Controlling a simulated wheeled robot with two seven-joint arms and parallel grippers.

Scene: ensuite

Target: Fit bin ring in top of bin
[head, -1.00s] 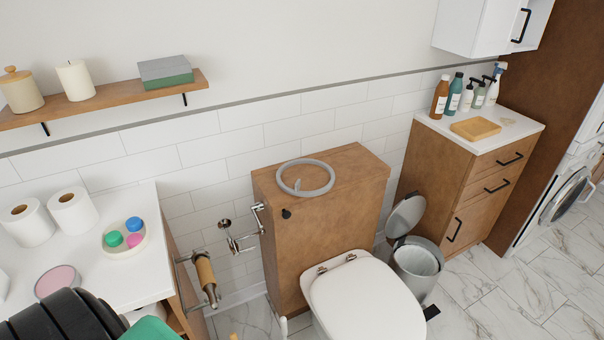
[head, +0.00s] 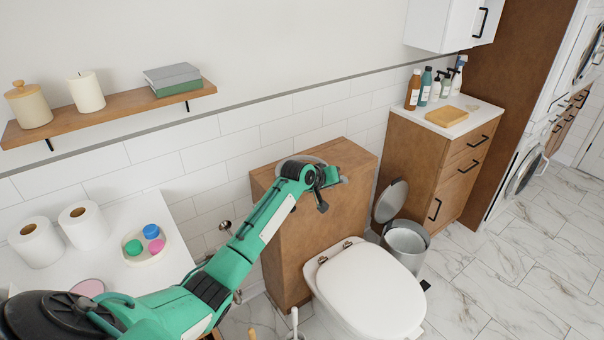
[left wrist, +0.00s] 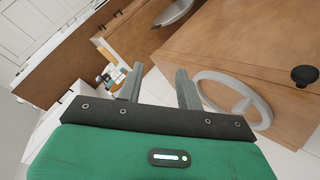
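The grey bin ring (head: 316,159) lies flat on top of the wooden cistern box (head: 352,160), partly hidden behind my left arm in the head view. It shows more fully in the left wrist view (left wrist: 263,112), just right of the right-hand finger. My left gripper (head: 332,188) is over the box top by the ring. In the left wrist view its two fingers (left wrist: 158,82) are apart with nothing between them; I cannot tell whether one touches the ring. The bin (head: 407,242) stands on the floor right of the toilet, its lid (head: 390,201) raised. My right gripper is not in view.
The toilet (head: 365,290) stands in front of the box. A white counter (head: 110,255) with paper rolls is at left. The marble floor at right is clear.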

